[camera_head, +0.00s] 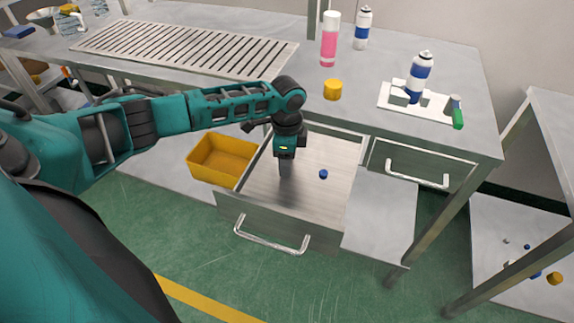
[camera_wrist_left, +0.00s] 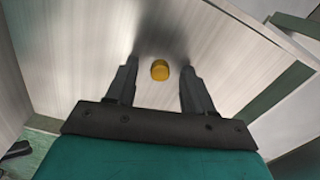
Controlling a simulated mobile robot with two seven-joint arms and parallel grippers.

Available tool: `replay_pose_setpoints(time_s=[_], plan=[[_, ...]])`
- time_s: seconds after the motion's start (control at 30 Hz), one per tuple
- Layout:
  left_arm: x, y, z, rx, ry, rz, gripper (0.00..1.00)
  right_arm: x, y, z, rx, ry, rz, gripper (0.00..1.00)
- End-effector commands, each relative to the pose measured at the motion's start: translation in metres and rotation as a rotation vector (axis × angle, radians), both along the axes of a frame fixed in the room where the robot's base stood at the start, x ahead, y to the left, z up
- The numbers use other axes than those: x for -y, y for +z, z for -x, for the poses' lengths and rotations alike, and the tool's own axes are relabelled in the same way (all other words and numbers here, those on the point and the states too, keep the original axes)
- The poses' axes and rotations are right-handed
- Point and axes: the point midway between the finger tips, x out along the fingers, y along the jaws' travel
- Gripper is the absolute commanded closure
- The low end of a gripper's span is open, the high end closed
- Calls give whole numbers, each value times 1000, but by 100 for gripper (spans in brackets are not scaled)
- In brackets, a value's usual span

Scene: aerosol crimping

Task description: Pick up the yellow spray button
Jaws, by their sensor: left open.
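The yellow spray button (camera_wrist_left: 160,71) lies on the floor of the open drawer (camera_head: 345,150). In the left wrist view it sits between the two fingertips, with a gap on both sides. My left gripper (camera_head: 285,171) points down into the drawer. It is open and empty, and its fingers also show in the left wrist view (camera_wrist_left: 160,78). In the head view the button is hidden by my gripper. How far the fingertips are above the drawer floor is hard to tell. My right gripper is out of view.
A blue button (camera_head: 323,174) lies in the drawer, right of my gripper. A yellow bin (camera_head: 213,158) stands left of the drawer. On the tabletop are a yellow cylinder (camera_head: 332,90), a pink bottle (camera_head: 330,40) and a white fixture (camera_head: 390,98) holding a blue-banded can (camera_head: 419,78).

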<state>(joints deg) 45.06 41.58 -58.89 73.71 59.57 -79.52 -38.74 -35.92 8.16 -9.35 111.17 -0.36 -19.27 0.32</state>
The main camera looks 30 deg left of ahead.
Motion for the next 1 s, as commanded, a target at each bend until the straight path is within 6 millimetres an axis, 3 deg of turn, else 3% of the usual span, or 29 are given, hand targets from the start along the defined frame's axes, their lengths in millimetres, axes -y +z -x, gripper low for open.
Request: replay_pose_setpoints(time_s=[0.13, 0.67, 1.0], plan=[[0, 0, 0, 0, 0, 0, 50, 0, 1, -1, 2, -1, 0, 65], [0, 1, 0, 0, 0, 1, 100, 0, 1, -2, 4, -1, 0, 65], [0, 4, 0, 1, 0, 0, 100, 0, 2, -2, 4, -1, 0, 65]])
